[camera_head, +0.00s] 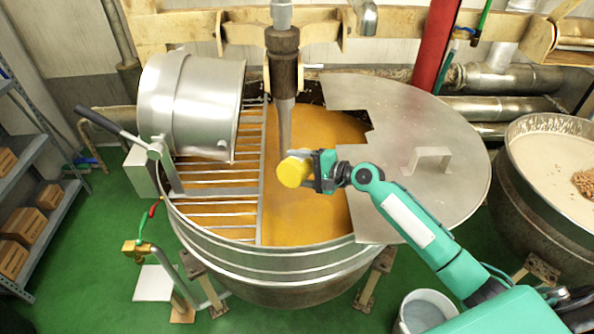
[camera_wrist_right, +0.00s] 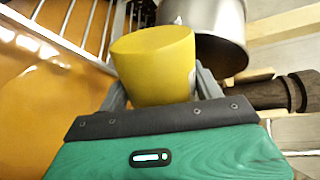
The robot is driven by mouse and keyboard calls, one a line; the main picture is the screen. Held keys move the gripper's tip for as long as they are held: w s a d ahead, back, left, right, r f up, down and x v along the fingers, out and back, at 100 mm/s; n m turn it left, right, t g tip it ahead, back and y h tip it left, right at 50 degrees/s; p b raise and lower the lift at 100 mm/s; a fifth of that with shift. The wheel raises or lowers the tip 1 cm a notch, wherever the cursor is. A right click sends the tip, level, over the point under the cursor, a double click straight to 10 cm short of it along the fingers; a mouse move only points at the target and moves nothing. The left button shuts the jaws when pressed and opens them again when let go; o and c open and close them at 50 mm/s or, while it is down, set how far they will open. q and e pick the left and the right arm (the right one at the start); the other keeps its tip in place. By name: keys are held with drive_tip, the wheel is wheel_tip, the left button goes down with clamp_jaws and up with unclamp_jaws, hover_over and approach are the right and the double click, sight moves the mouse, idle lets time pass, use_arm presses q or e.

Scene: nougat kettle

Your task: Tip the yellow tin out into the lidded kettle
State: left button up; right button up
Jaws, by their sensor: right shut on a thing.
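The yellow tin (camera_head: 294,171) is in my right gripper (camera_head: 316,172), which is shut on it, over the open part of the kettle. In the right wrist view the tin (camera_wrist_right: 155,65) fills the space between the fingers; its inside is hidden in both views. The lidded kettle (camera_head: 270,262) is a large steel vessel holding an orange-brown mass (camera_head: 300,215). A flat metal lid (camera_head: 425,130) with a handle covers its right side. My left gripper is not in view.
A grate (camera_head: 215,205) and a tilted steel drum (camera_head: 190,105) cover the kettle's left side. A vertical stirrer shaft (camera_head: 283,70) stands close behind the tin. A second kettle (camera_head: 510,195) is at right, a bucket (camera_head: 425,308) in front, shelves (camera_head: 40,185) at left.

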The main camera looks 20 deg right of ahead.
drive_tip(key=n, duration=0.1)
drive_tip(key=r+n+h, duration=0.1)
drive_tip(key=n+t, duration=0.1)
drive_tip(key=n, duration=0.1)
drive_tip(key=shift+r, duration=0.25)
drive_tip(key=n, duration=0.2)
drive_tip(key=r+n+t+h, duration=0.1)
drive_tip(key=n, duration=0.1)
drive_tip(key=shift+r, duration=0.15)
drive_tip(key=n+t, duration=0.1)
drive_tip(key=n, duration=0.1)
drive_tip(key=r+n+b, duration=0.1)
drive_tip(key=n, duration=0.1)
drive_tip(key=shift+t+h, duration=0.4)
drive_tip(key=n+b, duration=0.1)
drive_tip(key=n+t+b, duration=0.1)
drive_tip(key=n, duration=0.1)
drive_tip(key=shift+r+n, duration=0.3)
drive_tip(key=shift+r, duration=0.1)
drive_tip(key=shift+r+n, duration=0.3)
drive_tip(key=shift+n, duration=0.3)
drive_tip(key=shift+r+n, duration=0.2)
drive_tip(key=shift+n, duration=0.1)
